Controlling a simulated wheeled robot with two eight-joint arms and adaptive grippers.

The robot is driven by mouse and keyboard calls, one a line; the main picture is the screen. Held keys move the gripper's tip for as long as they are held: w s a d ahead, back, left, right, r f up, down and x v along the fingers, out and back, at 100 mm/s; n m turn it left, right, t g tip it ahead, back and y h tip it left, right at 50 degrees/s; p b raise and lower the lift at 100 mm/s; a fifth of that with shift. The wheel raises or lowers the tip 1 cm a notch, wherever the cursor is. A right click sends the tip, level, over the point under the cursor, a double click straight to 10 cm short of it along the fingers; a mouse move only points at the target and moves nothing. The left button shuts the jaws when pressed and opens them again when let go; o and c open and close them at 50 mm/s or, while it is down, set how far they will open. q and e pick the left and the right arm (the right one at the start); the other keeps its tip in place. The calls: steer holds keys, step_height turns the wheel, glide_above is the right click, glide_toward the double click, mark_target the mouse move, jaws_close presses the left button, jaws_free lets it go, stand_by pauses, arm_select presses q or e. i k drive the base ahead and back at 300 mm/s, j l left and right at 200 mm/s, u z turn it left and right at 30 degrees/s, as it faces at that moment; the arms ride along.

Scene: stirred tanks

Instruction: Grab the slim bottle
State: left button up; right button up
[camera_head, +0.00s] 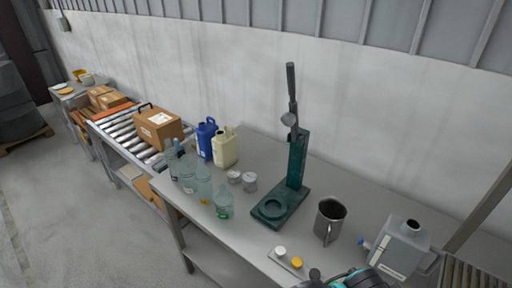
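Several clear, greenish bottles stand upright in a group at the table's left front edge. One tall narrow bottle (172,162) is at the group's left end. Another tall bottle (204,186) stands nearer the front, with something orange low on it. A wider clear bottle (188,176) stands between them, and a shorter one with a green label (224,204) is at the right. The bottles partly overlap, so I cannot tell for certain which is the slim one.
A blue jug (206,138) and cream jug (225,149) stand behind the bottles, grey tins (249,182) to their right. A green press stand (297,165), steel mug (330,219) and grey canister (402,249) stand further right. A roller conveyor (122,130) holds a carton (159,126).

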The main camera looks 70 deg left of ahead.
mark_target(172, 161)
steer(key=k+l+u, duration=0.1)
steer(key=u, duration=3.05)
